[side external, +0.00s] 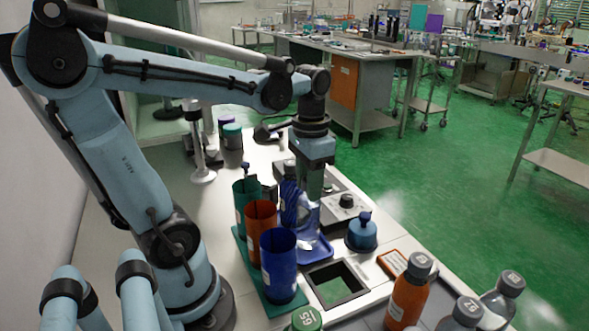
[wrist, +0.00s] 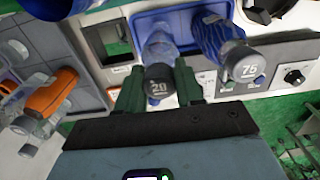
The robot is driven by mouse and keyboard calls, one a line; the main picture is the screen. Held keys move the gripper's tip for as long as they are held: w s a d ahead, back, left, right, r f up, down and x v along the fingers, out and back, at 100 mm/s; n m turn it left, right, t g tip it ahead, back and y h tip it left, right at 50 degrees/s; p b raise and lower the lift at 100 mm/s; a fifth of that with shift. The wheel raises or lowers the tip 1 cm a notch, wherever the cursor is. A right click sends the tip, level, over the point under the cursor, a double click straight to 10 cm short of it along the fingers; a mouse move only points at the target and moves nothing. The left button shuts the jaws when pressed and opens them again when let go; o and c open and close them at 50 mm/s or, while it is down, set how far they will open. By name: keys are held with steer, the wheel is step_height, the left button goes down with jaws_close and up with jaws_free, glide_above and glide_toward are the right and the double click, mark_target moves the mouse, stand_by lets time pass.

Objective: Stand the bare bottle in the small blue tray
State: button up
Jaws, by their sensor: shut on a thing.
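My gripper (side external: 311,185) is shut on the bare bottle (side external: 304,215), a clear bottle held upright at its neck. In the wrist view my gripper (wrist: 158,88) has one finger on each side of the bare bottle (wrist: 159,45), whose dark cap reads 20. The small blue tray (side external: 318,252) is directly below the bottle and also shows in the wrist view (wrist: 185,18). I cannot tell whether the bottle's base touches the tray floor. A blue-patterned bottle (wrist: 217,32) with a cap marked 75 stands close beside it; it shows partly hidden in the side view (side external: 288,203).
Green (side external: 243,202), orange (side external: 261,225) and blue (side external: 279,265) cups stand in a row left of the tray. A square opening (side external: 338,283) lies in front. A blue domed container (side external: 362,232) is at right. Several capped bottles, including an orange one (side external: 408,295), stand at front right.

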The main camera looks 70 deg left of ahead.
steer(key=shift+f, duration=0.45)
steer(key=o, duration=1)
steer(key=shift+o, duration=0.2)
steer(key=shift+r, duration=0.1)
step_height(320, 180, up, 12)
steer(key=w+d+f+t, duration=0.2)
steer(key=d+f+t, duration=0.5)
steer(key=f, duration=0.5)
steer(key=shift+w+d, duration=0.15)
steer(key=shift+d, duration=0.4)
